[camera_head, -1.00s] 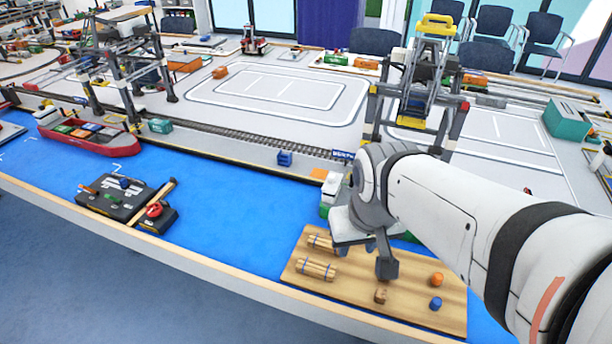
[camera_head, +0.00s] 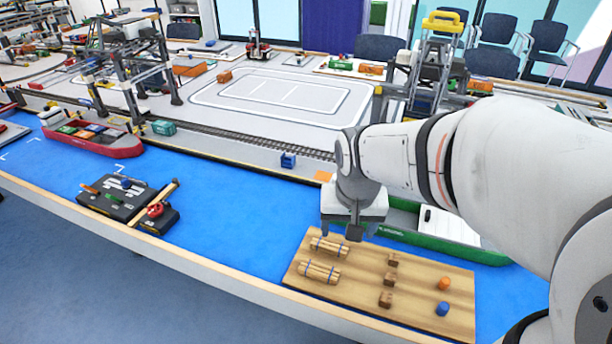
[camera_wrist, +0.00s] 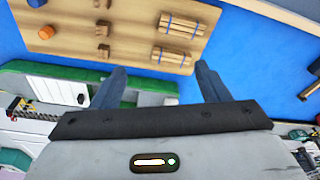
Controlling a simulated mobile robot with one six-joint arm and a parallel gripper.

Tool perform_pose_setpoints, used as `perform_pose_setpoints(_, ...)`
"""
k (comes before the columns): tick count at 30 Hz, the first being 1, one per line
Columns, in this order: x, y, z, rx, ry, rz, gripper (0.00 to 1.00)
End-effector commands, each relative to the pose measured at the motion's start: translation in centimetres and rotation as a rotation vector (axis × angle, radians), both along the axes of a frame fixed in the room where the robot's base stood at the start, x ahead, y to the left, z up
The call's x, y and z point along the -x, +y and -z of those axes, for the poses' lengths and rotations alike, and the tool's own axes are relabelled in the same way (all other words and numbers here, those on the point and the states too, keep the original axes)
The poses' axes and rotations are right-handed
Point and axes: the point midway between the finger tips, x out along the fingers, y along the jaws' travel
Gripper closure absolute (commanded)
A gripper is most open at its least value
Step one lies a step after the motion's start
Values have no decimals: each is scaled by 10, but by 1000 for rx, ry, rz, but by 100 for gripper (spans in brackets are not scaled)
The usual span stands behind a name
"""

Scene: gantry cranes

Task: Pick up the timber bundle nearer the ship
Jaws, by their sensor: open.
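Two timber bundles, pale sticks tied with blue bands, lie side by side on the left part of a wooden board (camera_head: 420,315). The back bundle (camera_head: 329,247) is nearer the green ship (camera_head: 400,236), which lies behind the board, partly hidden by my arm. The front bundle (camera_head: 319,273) is farther from it. In the wrist view the nearer bundle (camera_wrist: 172,56) lies just beyond my fingertips, with the other bundle (camera_wrist: 184,25) past it. My gripper (camera_wrist: 162,70) is open and empty, above the board's back edge; it also shows in the head view (camera_head: 342,229).
Several brown blocks (camera_head: 386,299), an orange piece (camera_head: 444,283) and a blue piece (camera_head: 442,308) stand on the board. A black control panel (camera_head: 125,200) and a red ship (camera_head: 100,143) are at the left. Blue surface (camera_head: 235,220) left of the board is clear.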

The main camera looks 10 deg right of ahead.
Motion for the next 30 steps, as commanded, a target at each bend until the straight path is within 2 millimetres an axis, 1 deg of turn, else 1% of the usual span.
perform_pose_setpoints(1, -18, 1, 22, -2, 18, 40, 27)
perform_pose_setpoints(3, -40, 3, 41, -4, 30, 102, 21)
perform_pose_setpoints(6, -69, 5, 69, -7, 43, 181, 13)
perform_pose_setpoints(9, -90, 7, 91, -9, 53, 246, 5)
perform_pose_setpoints(11, -99, 8, 101, -10, 57, 273, 0)
perform_pose_setpoints(12, -104, 8, 106, -10, 58, 287, 0)
perform_pose_setpoints(16, -111, 9, 116, -11, 61, 313, 0)
perform_pose_setpoints(23, -114, 7, 139, -10, 63, 315, 0)
perform_pose_setpoints(26, -115, 5, 151, -11, 64, 315, 0)
perform_pose_setpoints(30, -118, 1, 173, -11, 64, 315, 0)
